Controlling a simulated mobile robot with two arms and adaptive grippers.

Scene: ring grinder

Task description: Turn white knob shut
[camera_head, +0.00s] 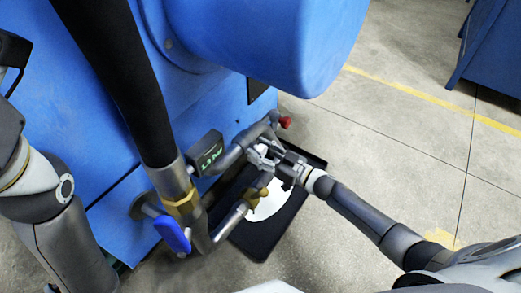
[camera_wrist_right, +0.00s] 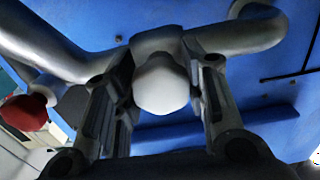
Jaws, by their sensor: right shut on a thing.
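The white knob (camera_wrist_right: 162,84) shows large and near the middle of the right wrist view, on a grey pipe fitting. It lies between the two fingers of my right gripper (camera_wrist_right: 160,110), which is shut on it. In the head view the right gripper (camera_head: 267,157) reaches in from the right to the pipes, and only a small white bit of the knob (camera_head: 263,149) shows behind the fingers. My left arm is at the left edge of the head view. Dark parts at its end are cut off by the frame, so the left gripper's jaws cannot be made out.
A red knob (camera_head: 285,122) sits just beyond the right gripper. A blue valve handle (camera_head: 173,234), a brass fitting and a small display box (camera_head: 207,154) are to the left. The blue machine (camera_head: 215,112) stands behind. A black tray (camera_head: 291,211) lies below. Floor at right is clear.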

